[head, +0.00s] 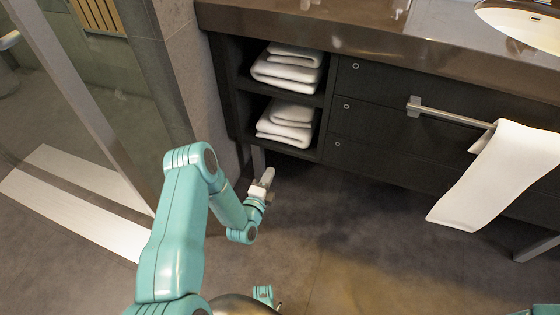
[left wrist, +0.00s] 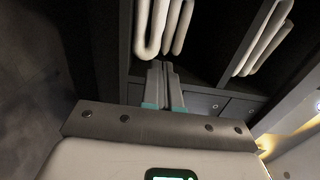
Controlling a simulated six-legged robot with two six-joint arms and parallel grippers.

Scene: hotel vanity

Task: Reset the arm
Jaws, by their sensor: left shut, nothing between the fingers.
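My left arm is teal and comes in from the lower left in the head view. Its gripper (head: 266,178) is shut and empty, in front of the dark vanity's open shelves, near the leg below them. In the left wrist view the two fingers (left wrist: 166,75) lie together with nothing between them, and folded towels show beyond the tips. My right gripper is not in view; only a small teal part shows at the lower right corner of the head view.
White folded towels lie on the upper shelf (head: 288,68) and lower shelf (head: 286,123). Drawers (head: 385,95) are closed. A towel (head: 500,175) hangs from a rail (head: 455,114) at right. A glass partition stands at left. The floor (head: 350,235) in front is clear.

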